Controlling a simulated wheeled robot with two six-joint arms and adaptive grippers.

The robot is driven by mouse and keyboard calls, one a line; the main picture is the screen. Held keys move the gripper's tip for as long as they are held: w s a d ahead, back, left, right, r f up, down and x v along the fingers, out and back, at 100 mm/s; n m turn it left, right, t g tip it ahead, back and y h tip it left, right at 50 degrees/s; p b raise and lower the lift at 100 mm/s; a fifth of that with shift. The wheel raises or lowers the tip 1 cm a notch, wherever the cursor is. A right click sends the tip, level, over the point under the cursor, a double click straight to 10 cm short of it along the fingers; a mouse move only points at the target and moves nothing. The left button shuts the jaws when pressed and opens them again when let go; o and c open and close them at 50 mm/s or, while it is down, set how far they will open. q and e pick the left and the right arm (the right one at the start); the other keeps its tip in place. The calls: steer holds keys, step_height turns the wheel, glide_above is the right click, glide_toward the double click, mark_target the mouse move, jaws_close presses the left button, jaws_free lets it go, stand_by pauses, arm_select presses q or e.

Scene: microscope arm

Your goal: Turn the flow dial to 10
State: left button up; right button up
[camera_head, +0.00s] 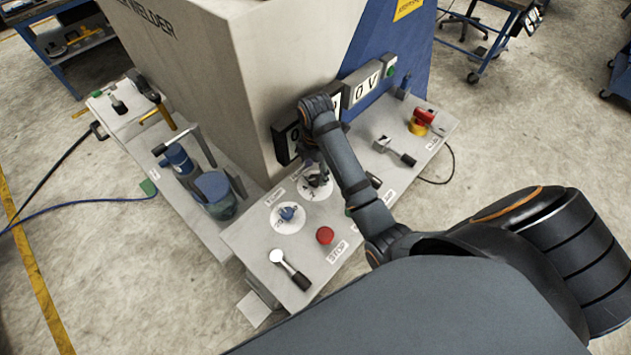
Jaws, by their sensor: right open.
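Two round white dials sit on the grey control panel (240,236). That knob is mostly hidden. The labels are too small to tell which dial is the flow dial. My left gripper is out of view.
A red stop button (324,235) and a black-handled lever (291,270) are near the dials. Display boxes (363,88) stand behind, partly hidden by my right arm. A red and yellow switch (421,121) is at the right. A blue pump-like unit (213,192) stands left.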

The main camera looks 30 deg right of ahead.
mark_target(315, 182)
step_height(315, 182, down, 2)
steer(key=shift+f+p, duration=0.1)
steer(key=shift+p, duration=0.4)
steer(key=shift+s+f, duration=0.15)
steer(key=shift+f, duration=0.15)
steer(key=c, duration=1.1)
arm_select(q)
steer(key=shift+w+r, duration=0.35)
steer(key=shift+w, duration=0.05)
arm_select(e)
steer(key=shift+c, duration=0.4)
